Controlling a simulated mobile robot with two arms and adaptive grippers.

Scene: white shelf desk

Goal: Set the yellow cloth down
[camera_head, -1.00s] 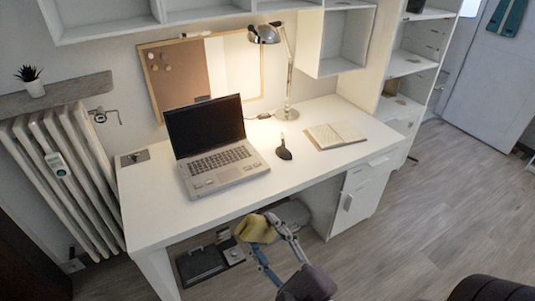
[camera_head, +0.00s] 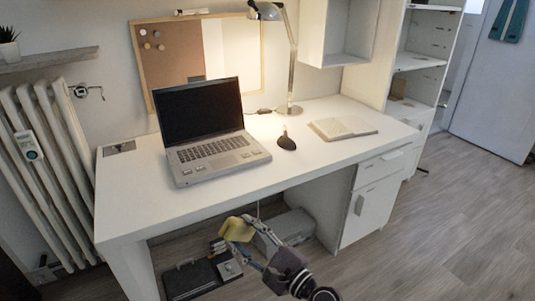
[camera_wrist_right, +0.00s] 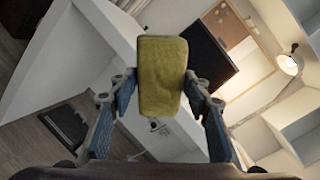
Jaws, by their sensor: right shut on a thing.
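The yellow cloth (camera_head: 236,229) is held by my right gripper (camera_head: 240,238), in front of the white desk and lower than its top in the head view. In the right wrist view the cloth (camera_wrist_right: 161,76) is a folded olive-yellow block between the two blue-grey fingers of the gripper (camera_wrist_right: 160,88), which are shut on it. The white desk (camera_head: 320,165) is just beyond the gripper; cloth and desk top are apart. My left gripper is in neither view.
The desk's front left and right front areas are bare. A dark case (camera_head: 190,279) lies on the floor below.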

